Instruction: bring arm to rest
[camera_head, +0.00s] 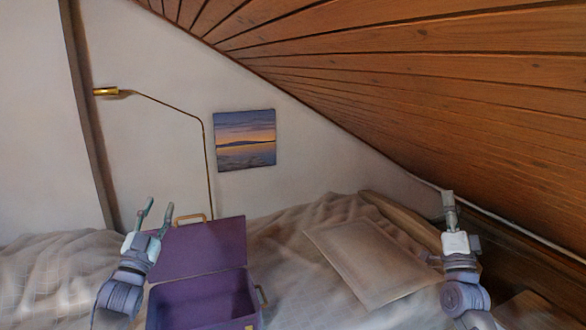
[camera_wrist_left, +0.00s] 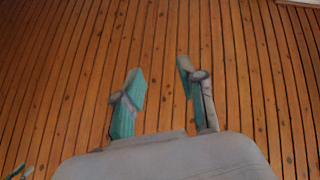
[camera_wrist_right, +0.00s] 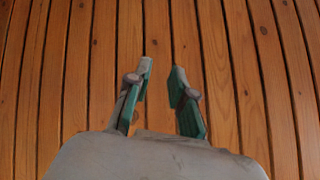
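My left gripper (camera_head: 157,212) is raised, pointing upward, in front of the purple box's left side in the head view. In the left wrist view its fingers (camera_wrist_left: 160,82) are apart, with nothing between them. My right gripper (camera_head: 447,200) points upward at the right of the head view, over the right side of the bed. In the right wrist view its fingers (camera_wrist_right: 160,75) are apart and empty. Both wrist views face the wooden planks of the ceiling.
A purple box (camera_head: 205,300) with its lid (camera_head: 205,248) open stands on the bed (camera_head: 285,250). A pillow (camera_head: 365,260) lies right of it. The sloping wood ceiling (camera_head: 430,90) comes down low at the right. A brass lamp (camera_head: 207,150) and a picture (camera_head: 245,140) are behind.

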